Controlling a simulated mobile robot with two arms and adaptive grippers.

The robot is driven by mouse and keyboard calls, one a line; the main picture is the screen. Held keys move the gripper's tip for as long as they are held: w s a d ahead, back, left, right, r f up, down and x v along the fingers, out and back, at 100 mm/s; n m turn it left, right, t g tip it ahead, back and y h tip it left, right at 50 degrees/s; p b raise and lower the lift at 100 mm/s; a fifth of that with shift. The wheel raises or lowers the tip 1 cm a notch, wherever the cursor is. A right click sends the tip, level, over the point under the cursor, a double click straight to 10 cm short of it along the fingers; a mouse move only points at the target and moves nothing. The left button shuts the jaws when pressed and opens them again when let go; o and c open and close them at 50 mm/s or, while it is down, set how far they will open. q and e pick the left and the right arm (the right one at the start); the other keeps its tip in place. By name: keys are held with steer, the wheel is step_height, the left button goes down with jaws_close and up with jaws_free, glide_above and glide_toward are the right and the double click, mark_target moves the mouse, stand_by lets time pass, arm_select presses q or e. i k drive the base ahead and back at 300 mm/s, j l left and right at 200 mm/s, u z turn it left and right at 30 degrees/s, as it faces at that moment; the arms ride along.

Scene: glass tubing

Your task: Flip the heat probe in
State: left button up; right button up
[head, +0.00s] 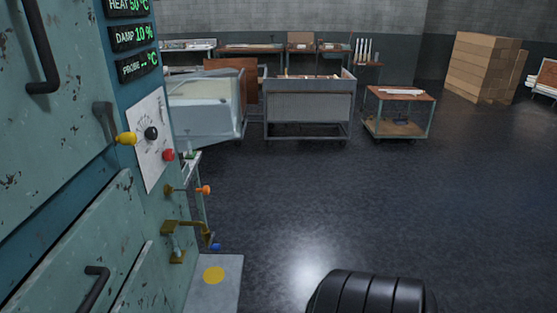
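A teal, chipped cabinet fills the left of the head view. On its side a brass hinged arm (190,226) sticks out to the right from a bracket, and a blue tip (216,247) shows at its outer end. This looks like the heat probe, but no label on it can be read. The probe display (138,67) shows dashes and °C. The heat display (128,6) reads 50 °C and the damp display (133,36) reads 10 %. Neither of my grippers is in view.
An orange-tipped lever (203,189), a yellow knob (126,138), a red knob (168,155) and a black dial (151,133) are near the probe. A grey ledge (228,275) with a yellow disc lies below.

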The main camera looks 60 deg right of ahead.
mark_target(205, 190)
steer(key=z, duration=1.55)
